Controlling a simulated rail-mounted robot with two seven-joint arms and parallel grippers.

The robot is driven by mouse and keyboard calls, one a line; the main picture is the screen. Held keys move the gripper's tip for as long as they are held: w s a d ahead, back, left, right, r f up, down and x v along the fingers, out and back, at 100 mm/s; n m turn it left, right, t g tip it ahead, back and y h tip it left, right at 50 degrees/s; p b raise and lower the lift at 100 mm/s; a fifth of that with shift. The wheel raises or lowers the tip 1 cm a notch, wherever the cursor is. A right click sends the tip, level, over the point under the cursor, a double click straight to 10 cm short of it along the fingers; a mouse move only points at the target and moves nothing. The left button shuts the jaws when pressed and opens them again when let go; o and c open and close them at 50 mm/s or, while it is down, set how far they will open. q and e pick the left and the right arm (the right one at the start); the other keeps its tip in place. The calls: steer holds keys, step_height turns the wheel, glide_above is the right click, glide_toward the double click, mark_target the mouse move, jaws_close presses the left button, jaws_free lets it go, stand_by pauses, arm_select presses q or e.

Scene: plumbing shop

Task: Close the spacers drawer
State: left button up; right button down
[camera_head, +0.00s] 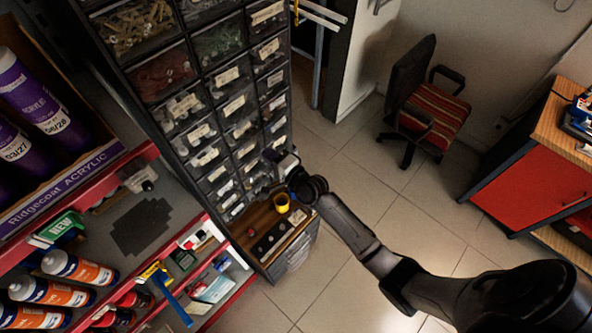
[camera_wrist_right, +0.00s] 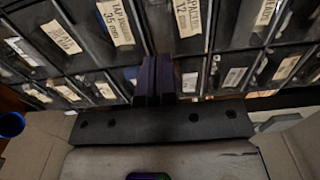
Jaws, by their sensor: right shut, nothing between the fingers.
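A tall dark cabinet of small labelled drawers (camera_head: 236,104) stands left of centre in the head view. Its drawer fronts (camera_wrist_right: 190,18) also fill the upper part of the right wrist view. I cannot read which label marks the spacers drawer, nor tell whether one drawer stands out. My right gripper (camera_head: 270,157) is at the lower right drawers of the cabinet. In the right wrist view its fingers (camera_wrist_right: 153,80) are together, empty, pointing at the drawer fronts; I cannot tell whether they touch. My left gripper is not in view.
Red shelves with bottles (camera_head: 78,269) stand at the left. The tiled floor (camera_head: 345,165) is open to the right, with a striped chair (camera_head: 432,112) and a red workbench (camera_head: 535,185) beyond.

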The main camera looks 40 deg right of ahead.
steer(key=s+d+b, duration=0.1)
steer(key=s, duration=0.8)
steer(key=shift+d, duration=0.2)
steer(key=shift+r, duration=0.1)
